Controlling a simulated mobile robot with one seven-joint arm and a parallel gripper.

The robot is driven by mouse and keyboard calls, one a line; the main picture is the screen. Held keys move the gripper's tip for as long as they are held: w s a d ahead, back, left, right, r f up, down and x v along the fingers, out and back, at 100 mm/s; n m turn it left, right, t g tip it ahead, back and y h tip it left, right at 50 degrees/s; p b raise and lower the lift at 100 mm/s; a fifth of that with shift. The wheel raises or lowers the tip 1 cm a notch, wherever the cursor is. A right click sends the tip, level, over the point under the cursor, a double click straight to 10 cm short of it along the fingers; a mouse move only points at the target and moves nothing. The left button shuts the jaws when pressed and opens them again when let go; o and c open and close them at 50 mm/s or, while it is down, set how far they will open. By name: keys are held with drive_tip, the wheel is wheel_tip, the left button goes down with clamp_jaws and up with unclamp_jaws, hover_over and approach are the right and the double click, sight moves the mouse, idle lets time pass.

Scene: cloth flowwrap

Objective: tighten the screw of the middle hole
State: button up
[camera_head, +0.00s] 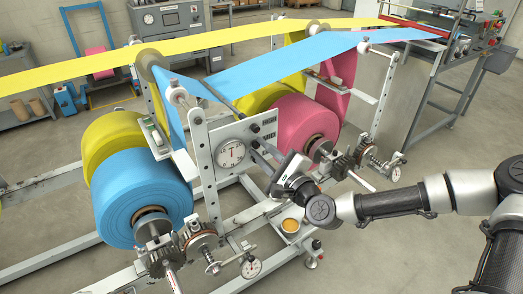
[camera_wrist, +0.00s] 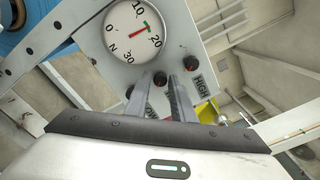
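I cannot make out a separate screw or a middle hole; the fingers hide part of the panel.
The dial (camera_wrist: 133,31) is beside the knobs. A blue roll (camera_head: 140,195), a yellow roll (camera_head: 108,135) and a pink roll (camera_head: 297,122) flank the panel. Gears (camera_head: 200,240) and a small gauge (camera_head: 251,267) stand low in front.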

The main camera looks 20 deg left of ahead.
drive_tip(key=shift+d, duration=0.1)
drive_tip(key=p+v, duration=0.6)
drive_tip(key=v, duration=1.1)
drive_tip(key=shift+s, duration=0.2)
